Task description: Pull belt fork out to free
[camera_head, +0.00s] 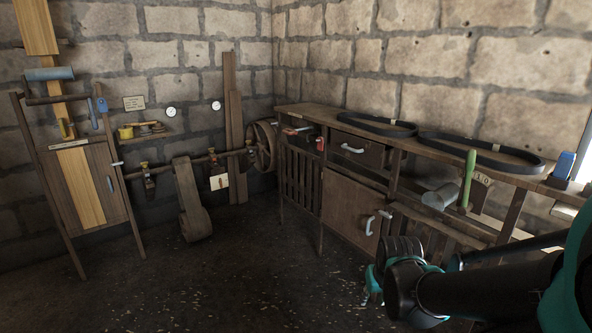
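I cannot tell for certain which part is the belt fork. A green upright handle (467,178) stands at the right end of the wooden bench, beside a grey cylinder (440,196). A red-tipped handle (320,144) and a pale rod with a red end (297,130) show at the bench's left end. A line shaft (190,163) with a wheel (263,146) runs along the back wall, and a wide brown belt-like piece (189,195) hangs from it. My gripper (371,286) is low in front of the bench, apart from these handles. My wrist mostly hides its fingers.
Two black belt loops (374,125) (480,152) lie on the wooden bench (290,110). A wooden frame (104,165) with a yellow plank stands left. The middle floor (230,270) is clear.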

